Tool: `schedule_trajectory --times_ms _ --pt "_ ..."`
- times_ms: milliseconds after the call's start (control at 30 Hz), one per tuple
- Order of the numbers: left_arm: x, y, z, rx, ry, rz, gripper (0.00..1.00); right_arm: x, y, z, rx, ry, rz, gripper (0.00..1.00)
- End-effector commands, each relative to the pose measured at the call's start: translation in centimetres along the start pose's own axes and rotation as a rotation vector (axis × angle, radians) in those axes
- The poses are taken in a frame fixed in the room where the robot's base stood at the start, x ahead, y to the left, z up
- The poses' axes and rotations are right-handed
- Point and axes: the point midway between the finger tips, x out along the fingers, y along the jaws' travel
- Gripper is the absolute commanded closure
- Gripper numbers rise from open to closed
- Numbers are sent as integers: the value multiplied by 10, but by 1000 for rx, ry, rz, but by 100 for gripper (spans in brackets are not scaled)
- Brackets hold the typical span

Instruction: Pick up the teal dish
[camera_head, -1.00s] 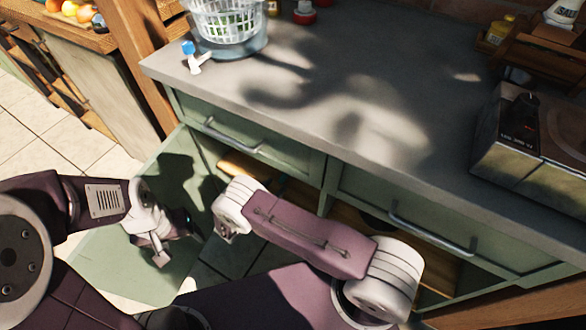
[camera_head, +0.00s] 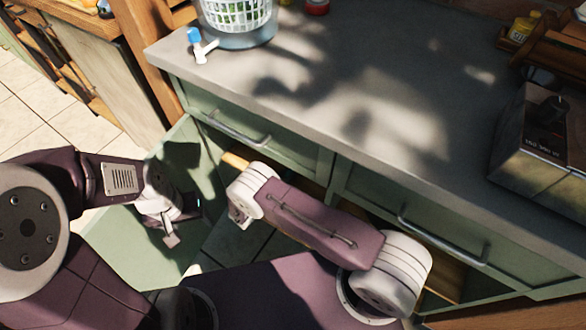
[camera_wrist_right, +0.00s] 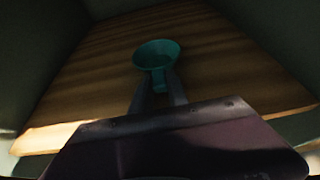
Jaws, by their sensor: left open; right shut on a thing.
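The teal dish (camera_wrist_right: 157,52) is a small round bowl inside the cabinet, seen in the right wrist view in front of a wooden board. My right gripper (camera_wrist_right: 160,82) is shut on its near side, with a finger to each side. I cannot tell whether the dish touches the board. In the head view the dish and the right fingertips are hidden behind my right arm and the cabinet front. My left gripper (camera_head: 170,238) is open and empty, low at the left by the open green door.
The green cabinet door (camera_head: 130,240) stands open at the left. Drawers with metal handles (camera_head: 238,128) sit under the grey countertop (camera_head: 330,75). A white basket (camera_head: 235,12) and a blue-handled tap (camera_head: 198,45) are on top. A metal box (camera_head: 540,140) stands at the right.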

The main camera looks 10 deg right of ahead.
Motion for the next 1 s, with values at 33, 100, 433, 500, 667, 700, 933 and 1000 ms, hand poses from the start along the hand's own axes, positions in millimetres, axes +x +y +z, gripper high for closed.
schedule_trajectory --times_ms 33,100,433,500,667,700,933,1000 --pt "0 0 0 0 0 0 30 0 0 0 0 1 0 100" --pt "-2 0 0 0 0 0 30 -1 0 2 0 1 0 100" --pt "-29 1 -3 0 0 0 30 -24 -2 45 -3 1 2 100" --pt "-37 1 -4 0 0 0 30 -39 -11 48 -4 1 4 100" --pt "-54 1 -6 0 0 0 30 -77 -33 57 -4 1 4 100" --pt "-57 1 -6 0 0 0 30 -86 -38 59 -5 0 5 100" --pt "-69 1 -7 0 0 0 30 -123 -62 65 -1 0 2 100" --pt "-70 1 -7 0 0 0 30 -128 -65 66 -1 0 2 100"
